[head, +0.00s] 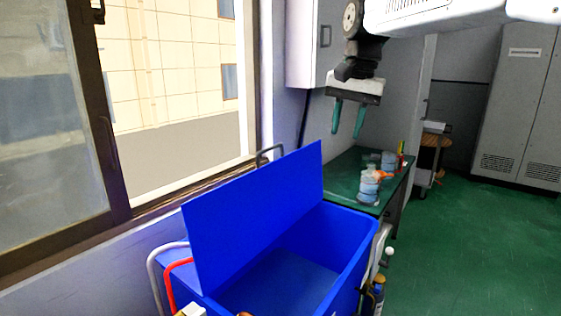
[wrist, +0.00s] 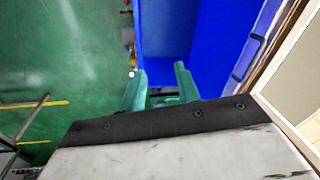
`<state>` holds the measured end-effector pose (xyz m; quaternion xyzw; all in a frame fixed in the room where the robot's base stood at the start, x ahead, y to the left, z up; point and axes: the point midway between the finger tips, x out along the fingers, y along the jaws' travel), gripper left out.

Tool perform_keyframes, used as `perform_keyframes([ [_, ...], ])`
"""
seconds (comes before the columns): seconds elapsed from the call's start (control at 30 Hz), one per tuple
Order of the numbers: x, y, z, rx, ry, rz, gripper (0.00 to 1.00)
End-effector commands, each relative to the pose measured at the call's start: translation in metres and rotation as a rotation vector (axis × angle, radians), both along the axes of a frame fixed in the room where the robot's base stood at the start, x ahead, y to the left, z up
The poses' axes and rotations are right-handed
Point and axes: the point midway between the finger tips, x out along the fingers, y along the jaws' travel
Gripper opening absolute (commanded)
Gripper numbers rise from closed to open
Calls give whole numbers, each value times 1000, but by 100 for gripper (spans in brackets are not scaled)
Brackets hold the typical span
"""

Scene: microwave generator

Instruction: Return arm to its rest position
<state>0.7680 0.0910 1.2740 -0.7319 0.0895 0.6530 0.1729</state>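My gripper (head: 348,117) hangs from my arm at the upper right of the head view, with its two teal fingers pointing down. The fingers are apart and nothing shows between them. The gripper also shows in the wrist view (wrist: 158,82), with both fingers spread beside the blue bin. In the head view it is above and behind the bin, in front of the grey wall, and touches nothing that I can see.
A blue bin (head: 345,243) with a raised panel (head: 255,215) stands at the front. A green table (head: 340,178) behind it holds bottles (head: 369,187). A window (head: 50,130) is at left, a grey cabinet (head: 515,100) at right. The green floor (head: 460,250) at right is clear.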

Motion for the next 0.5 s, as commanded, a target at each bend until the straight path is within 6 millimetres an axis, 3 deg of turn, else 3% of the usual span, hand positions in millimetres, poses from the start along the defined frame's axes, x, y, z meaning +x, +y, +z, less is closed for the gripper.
perform_keyframes([
  [0.03, -20, -12, 1, -7, -4, 14, 32],
  [0.27, -107, -54, -18, -43, -9, 101, 32],
  [0.5, -199, -88, -59, -82, -12, 194, 32],
])
